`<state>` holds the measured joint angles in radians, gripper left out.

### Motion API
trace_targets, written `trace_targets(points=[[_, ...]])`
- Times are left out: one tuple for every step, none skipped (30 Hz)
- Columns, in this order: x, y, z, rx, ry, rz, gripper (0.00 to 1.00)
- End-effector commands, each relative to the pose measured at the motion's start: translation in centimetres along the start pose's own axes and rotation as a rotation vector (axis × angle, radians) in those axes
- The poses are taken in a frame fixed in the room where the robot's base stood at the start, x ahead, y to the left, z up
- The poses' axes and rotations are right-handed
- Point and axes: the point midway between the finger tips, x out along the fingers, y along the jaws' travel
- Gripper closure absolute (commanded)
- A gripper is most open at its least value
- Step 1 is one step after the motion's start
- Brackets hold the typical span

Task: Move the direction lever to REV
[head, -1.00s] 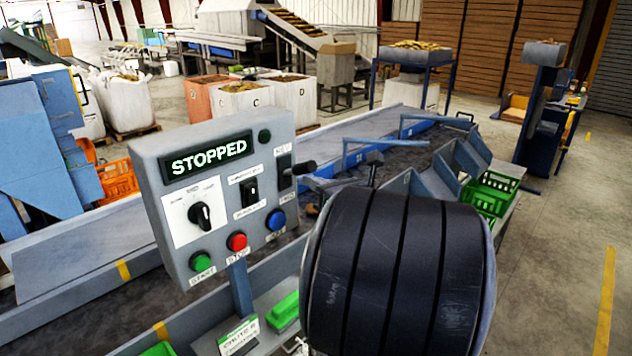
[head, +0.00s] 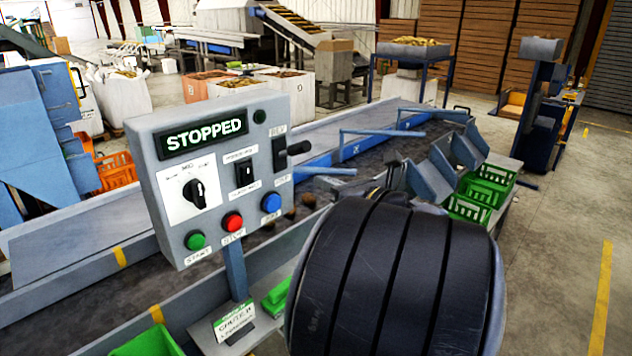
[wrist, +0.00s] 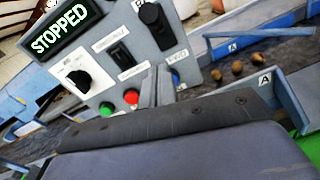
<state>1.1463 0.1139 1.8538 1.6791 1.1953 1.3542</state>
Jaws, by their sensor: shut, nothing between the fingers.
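The direction lever (head: 298,148) is a black handle on a dark slotted plate at the right side of the grey control panel (head: 150,135). A REV label sits above the plate and another label below it. In the head view the handle sticks out to the right, near the plate's middle. In the wrist view the lever (wrist: 155,22) is at top centre, with FWD printed below its plate. My gripper (wrist: 156,86) shows there as two thin grey fingers close together, shut and empty, below the lever and apart from it in the picture. My arm hides the gripper in the head view.
The panel display reads STOPPED. A black rotary knob (head: 194,193), a rocker switch (head: 244,173), and green (head: 195,240), red (head: 232,221) and blue (head: 271,202) buttons sit near the lever. A conveyor with blue guide arms runs behind. Green crates (head: 480,195) stand at right.

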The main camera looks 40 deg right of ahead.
Motion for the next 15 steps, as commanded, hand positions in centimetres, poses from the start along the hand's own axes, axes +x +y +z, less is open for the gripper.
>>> trace_targets(points=[[-1.1, 0.0, 0.1, -0.003, -0.001, -0.006, 1.00], [-1.6, -0.1, 0.2, -0.003, -0.001, -0.006, 1.00], [-2.2, -0.1, 0.4, -0.002, -0.001, -0.006, 1.00], [-2.7, 0.0, 0.4, -0.001, 0.000, -0.005, 1.00], [-3.1, 0.0, 0.5, -0.002, 0.001, -0.005, 1.00], [-3.6, 0.1, 0.6, -0.001, 0.001, -0.005, 1.00], [-3.9, 0.1, 0.7, 0.000, 0.000, -0.004, 1.00], [-4.2, 0.1, 0.7, 0.000, 0.001, -0.004, 1.00], [-4.6, 0.1, 0.8, 0.001, 0.001, -0.004, 1.00], [-4.8, 0.1, 0.8, 0.000, 0.002, -0.003, 1.00], [-5.0, 0.1, 0.9, 0.000, 0.002, -0.002, 1.00], [-5.2, 0.2, 0.9, 0.000, 0.002, -0.002, 1.00], [-5.3, 0.2, 0.9, 0.000, 0.002, -0.002, 1.00], [-5.4, 0.2, 1.0, 0.001, 0.002, -0.002, 1.00], [-5.5, 0.2, 1.0, 0.001, 0.003, -0.002, 1.00]])
